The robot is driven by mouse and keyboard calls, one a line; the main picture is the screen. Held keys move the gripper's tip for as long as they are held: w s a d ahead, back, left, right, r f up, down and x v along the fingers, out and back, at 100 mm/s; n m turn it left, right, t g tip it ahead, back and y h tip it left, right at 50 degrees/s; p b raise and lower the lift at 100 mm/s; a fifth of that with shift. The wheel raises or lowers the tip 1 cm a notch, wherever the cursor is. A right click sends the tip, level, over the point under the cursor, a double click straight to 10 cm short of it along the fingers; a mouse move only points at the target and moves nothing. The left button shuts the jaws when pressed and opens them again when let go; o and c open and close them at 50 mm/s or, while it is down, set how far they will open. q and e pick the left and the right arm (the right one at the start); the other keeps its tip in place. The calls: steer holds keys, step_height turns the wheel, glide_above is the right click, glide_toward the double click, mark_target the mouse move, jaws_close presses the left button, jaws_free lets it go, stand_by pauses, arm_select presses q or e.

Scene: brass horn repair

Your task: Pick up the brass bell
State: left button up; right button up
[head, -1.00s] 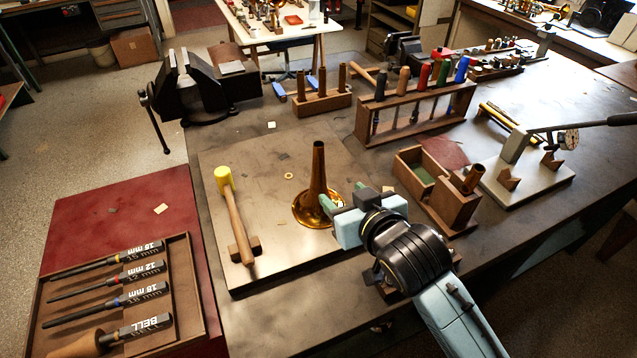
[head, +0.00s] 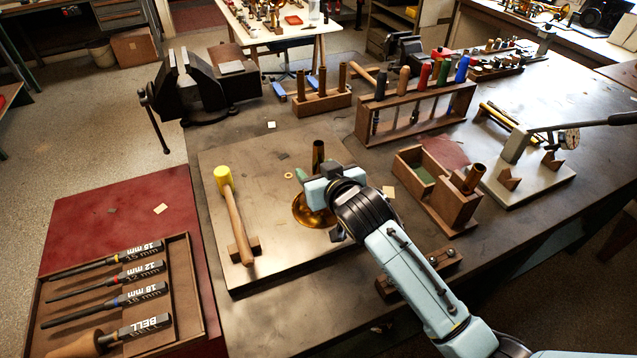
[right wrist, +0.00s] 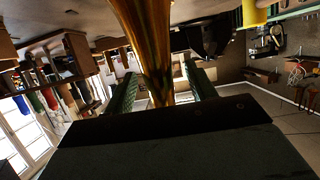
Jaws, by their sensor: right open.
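The brass bell (head: 310,211) stands flare down on the metal plate (head: 275,258), its narrow tube pointing up. My right gripper (head: 310,180) is at the tube, above the flare, and hides the tube's middle in the head view. In the right wrist view the bell (right wrist: 155,45) runs between the two green fingers of my right gripper (right wrist: 160,88). The jaws are open, one finger on each side of the tube, with gaps visible. My left gripper is not in view.
A yellow-headed mallet (head: 235,215) lies left of the bell on the plate. A wooden box with a post (head: 455,200) stands to the right. A rack of coloured handles (head: 415,110) and a vise (head: 205,85) stand behind.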

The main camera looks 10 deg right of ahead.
steer(key=shift+x, duration=0.9)
steer(key=c, duration=1.2)
steer(key=shift+r, duration=0.1)
jaws_close()
